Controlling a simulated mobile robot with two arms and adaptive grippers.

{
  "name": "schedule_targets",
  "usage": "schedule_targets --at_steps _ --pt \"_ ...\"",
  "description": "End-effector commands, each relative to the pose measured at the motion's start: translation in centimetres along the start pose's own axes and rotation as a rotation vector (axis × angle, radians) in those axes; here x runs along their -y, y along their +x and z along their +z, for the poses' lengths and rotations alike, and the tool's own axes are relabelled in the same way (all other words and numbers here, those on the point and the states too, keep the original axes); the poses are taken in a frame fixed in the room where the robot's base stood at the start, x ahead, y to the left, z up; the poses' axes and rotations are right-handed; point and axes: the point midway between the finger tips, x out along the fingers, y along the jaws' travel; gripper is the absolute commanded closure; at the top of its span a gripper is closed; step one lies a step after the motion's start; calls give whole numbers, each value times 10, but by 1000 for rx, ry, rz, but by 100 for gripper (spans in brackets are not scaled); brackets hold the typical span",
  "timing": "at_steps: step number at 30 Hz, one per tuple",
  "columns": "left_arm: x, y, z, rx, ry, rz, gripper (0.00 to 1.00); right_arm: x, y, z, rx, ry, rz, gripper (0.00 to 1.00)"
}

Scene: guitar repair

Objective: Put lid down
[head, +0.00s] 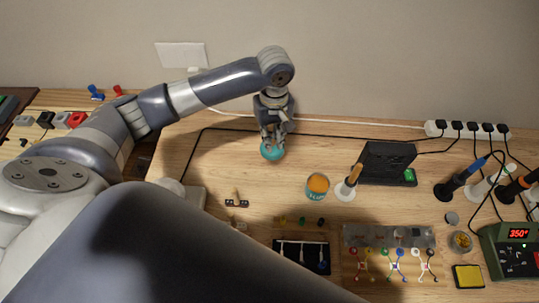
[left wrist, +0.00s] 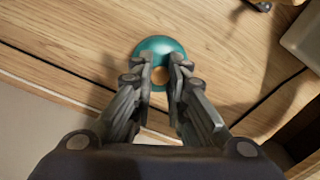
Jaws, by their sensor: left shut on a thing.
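The lid is a round teal disc (head: 272,152), with its upper side partly covered by my fingers in the head view. In the left wrist view the teal lid (left wrist: 158,48) shows between and beyond the fingertips, with a small orange-tan spot at its middle. My left gripper (head: 272,138) is shut on the lid, over the back part of the wooden table; it also shows in the left wrist view (left wrist: 160,72). I cannot tell whether the lid touches the table. An open tin (head: 317,186) with orange contents stands to the right of the lid. My right gripper is not in view.
A brush in a white holder (head: 346,188) and a black stand (head: 387,163) are right of the tin. A black cable (head: 225,128) runs behind the lid. Small parts (head: 236,200) lie in front. A soldering station (head: 515,250) is far right. Bare table surrounds the lid.

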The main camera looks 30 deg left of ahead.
Motion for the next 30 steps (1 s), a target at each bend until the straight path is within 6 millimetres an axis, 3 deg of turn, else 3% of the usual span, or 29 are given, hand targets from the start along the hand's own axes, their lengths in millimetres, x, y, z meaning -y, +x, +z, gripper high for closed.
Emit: schedule_targets --at_steps 6,10,18,23,30 --pt "1 41 0 1 4 -6 100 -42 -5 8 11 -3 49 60" --pt "0 54 0 1 3 -4 100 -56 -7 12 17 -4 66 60" --pt "0 88 0 0 3 -5 100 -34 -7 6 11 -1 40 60" --pt "0 92 0 -1 3 -2 100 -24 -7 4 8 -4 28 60" --pt "0 94 0 1 2 -3 100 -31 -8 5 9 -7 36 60"
